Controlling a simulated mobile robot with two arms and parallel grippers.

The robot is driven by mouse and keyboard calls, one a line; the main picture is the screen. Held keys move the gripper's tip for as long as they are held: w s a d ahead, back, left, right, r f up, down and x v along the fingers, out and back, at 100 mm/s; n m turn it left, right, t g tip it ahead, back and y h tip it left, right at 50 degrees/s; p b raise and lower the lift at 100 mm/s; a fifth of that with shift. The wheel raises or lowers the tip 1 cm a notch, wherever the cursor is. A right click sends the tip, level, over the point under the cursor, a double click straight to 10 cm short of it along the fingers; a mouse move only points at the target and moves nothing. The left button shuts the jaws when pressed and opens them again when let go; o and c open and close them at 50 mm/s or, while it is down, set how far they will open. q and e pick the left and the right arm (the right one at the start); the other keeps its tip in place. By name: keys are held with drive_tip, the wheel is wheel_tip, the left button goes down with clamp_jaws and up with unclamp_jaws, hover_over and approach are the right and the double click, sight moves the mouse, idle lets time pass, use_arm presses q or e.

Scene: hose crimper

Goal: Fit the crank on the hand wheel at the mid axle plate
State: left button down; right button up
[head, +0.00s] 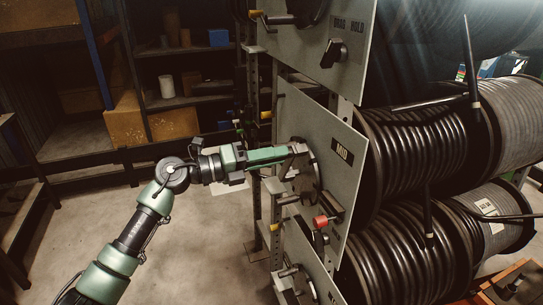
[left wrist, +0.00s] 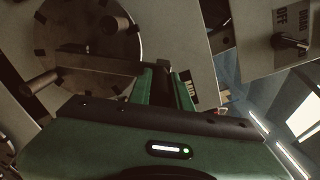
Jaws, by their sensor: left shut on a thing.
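My left gripper (head: 290,152) reaches in from the left to the plate marked MID (head: 326,130). It is shut on the crank, which shows in the left wrist view as a dark bar (left wrist: 95,65) leading to the green fingers (left wrist: 166,84). A round handle (left wrist: 40,90) sticks out at the bar's left end. The hand wheel (head: 309,182) is a grey disc on the plate, partly hidden by gripper and crank. In the left wrist view the wheel (left wrist: 152,38) lies behind the crank, with a peg (left wrist: 112,24) at its upper part. I cannot tell whether crank and wheel touch.
A red knob (head: 321,221) sits below the wheel. A plate with a black DRAG HOLD switch (head: 334,53) is above, and another plate (head: 300,258) is below. Large hose reels (head: 415,150) fill the right. Shelves (head: 185,100) stand behind left; floor (head: 200,245) is clear.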

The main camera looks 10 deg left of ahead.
use_arm(q)
drive_tip(key=shift+x, duration=0.95)
drive_tip(key=c, duration=1.2)
unclamp_jaws()
drive_tip(key=shift+r, duration=0.1)
drive_tip(key=shift+a, duration=0.1)
drive_tip(key=shift+s+a+f, duration=0.15)
drive_tip(key=shift+a+f, duration=0.1)
drive_tip(key=b+v, duration=0.3)
drive_tip(key=v, duration=0.4)
drive_tip(key=shift+r, duration=0.2)
